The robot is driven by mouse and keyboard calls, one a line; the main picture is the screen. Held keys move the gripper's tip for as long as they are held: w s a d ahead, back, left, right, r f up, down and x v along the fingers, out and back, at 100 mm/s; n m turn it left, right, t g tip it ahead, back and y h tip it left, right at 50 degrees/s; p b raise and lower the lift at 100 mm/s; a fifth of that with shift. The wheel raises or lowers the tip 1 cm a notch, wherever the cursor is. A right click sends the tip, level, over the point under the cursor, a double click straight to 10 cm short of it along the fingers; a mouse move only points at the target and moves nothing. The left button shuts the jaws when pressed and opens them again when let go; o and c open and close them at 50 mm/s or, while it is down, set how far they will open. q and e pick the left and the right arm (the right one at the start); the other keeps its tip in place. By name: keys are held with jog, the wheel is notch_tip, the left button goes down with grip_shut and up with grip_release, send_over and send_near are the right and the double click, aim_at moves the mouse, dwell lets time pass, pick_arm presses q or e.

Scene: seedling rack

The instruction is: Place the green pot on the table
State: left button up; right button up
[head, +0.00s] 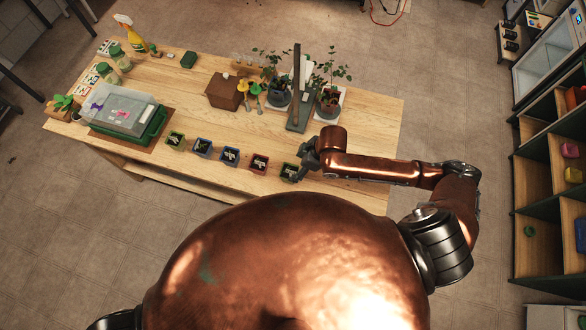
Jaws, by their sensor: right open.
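A row of small square pots stands along the near edge of the wooden table (350,196). A green pot (289,172) with a dark fill and a pale label is at the right end of the row. Another green pot (175,141) is at the left end. My right gripper (301,170) is open at the right side of the right-end green pot. One fingertip is close to its rim; I cannot tell whether they touch. My left gripper is out of view.
Two blue pots (202,148) and a red pot (259,163) stand between the green ones. A lidded green tray (156,134) is at left, a brown box (224,93) and potted plants (329,101) behind. Shelves (536,180) stand at far right.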

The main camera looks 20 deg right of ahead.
jog(key=v, duration=0.5)
jog(key=shift+r, duration=0.25)
